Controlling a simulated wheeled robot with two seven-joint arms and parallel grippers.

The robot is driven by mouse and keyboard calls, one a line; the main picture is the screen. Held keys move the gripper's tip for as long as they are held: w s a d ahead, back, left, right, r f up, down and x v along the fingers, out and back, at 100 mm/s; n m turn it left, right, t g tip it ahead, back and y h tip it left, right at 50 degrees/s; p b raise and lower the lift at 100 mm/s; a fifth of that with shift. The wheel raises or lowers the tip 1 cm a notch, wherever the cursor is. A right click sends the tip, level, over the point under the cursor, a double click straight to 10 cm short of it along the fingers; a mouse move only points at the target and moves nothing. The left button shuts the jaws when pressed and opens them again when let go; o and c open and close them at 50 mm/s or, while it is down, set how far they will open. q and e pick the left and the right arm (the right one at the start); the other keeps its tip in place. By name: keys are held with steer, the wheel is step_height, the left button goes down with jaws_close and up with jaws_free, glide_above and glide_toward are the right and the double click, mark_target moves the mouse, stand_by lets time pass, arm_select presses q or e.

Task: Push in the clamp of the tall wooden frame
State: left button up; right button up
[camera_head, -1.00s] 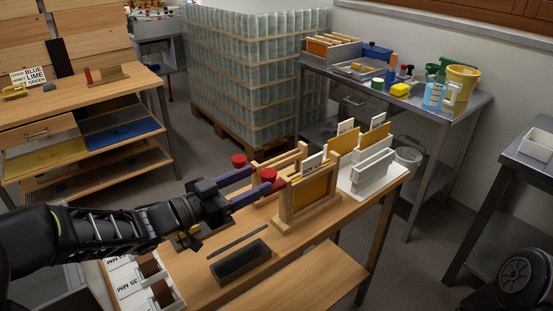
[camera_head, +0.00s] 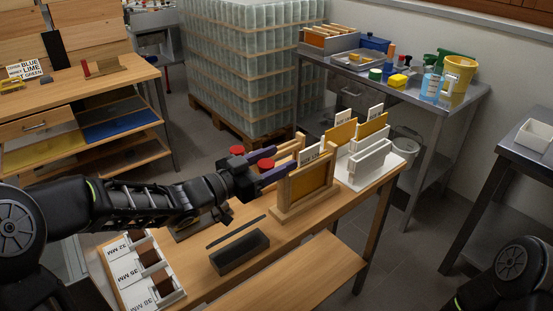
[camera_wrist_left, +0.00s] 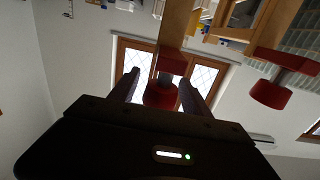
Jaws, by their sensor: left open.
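A wooden frame (camera_head: 279,200) with an amber panel (camera_head: 312,183) stands upright on the workbench; it looks the taller of two. A lower wooden frame (camera_head: 297,140) is partly hidden behind it. Two red clamp knobs show: a nearer one (camera_head: 266,164) and a farther one (camera_head: 236,150). My left gripper (camera_head: 287,162) is open, its purple fingers pointing toward the frames. In the left wrist view, a red knob (camera_wrist_left: 160,94) lies between the open fingers, apart from both. Another red knob (camera_wrist_left: 270,94) lies to the right, outside them. My right gripper is out of view.
A dark open box (camera_head: 240,252) and a thin dark bar (camera_head: 235,231) lie in front of the frames. A white rack (camera_head: 370,160) with panels stands to their right. White labelled trays (camera_head: 128,270) sit at the bench's left end.

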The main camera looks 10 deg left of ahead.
arm_select(q)
steer(key=shift+d, duration=0.1)
steer(key=shift+c, duration=0.6)
jaws_close()
stand_by(0.8)
